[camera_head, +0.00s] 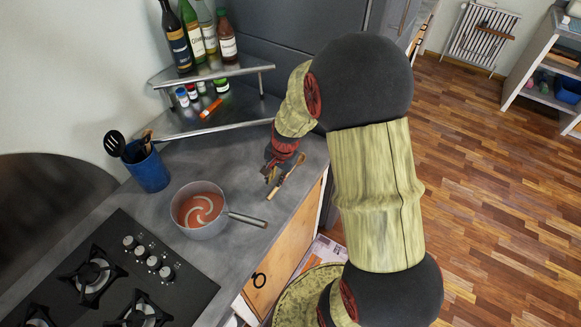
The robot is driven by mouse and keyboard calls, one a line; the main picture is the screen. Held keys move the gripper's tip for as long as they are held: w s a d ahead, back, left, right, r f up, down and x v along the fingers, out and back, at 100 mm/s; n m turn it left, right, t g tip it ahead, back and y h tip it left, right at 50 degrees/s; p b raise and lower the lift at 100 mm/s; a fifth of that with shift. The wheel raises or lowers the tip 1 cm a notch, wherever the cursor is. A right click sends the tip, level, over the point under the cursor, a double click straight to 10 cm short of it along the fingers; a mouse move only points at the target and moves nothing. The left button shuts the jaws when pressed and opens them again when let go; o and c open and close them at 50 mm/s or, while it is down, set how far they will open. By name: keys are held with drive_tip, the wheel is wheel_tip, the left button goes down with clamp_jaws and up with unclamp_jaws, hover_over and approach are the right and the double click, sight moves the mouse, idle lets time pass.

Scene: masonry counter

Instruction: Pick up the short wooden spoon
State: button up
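The short wooden spoon (287,176) lies on the grey counter (262,211), to the right of the pot. Its handle points down-left and its bowl end is up-right. My gripper (268,176) is at the end of my arm, low over the counter, and sits just to the left of the spoon. The fingers are small and partly dark in this view. I cannot tell whether they touch the spoon or how far apart they are.
A pot of red soup (199,208) stands left, its handle reaching toward the spoon. A blue utensil holder (147,169) stands behind it. A black gas hob (108,275) is at lower left. A metal corner shelf (214,72) with bottles stands at the back.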

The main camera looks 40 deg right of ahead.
sight(274, 191)
drive_tip(key=x, duration=0.3)
drive_tip(key=shift+s+d, duration=0.2)
drive_tip(key=shift+d, duration=0.05)
drive_tip(key=b+x, duration=0.1)
drive_tip(key=x, duration=0.4)
drive_tip(key=shift+w+d+f, duration=0.2)
drive_tip(key=shift+f, duration=0.1)
drive_tip(key=shift+c, duration=1.2)
clamp_jaws()
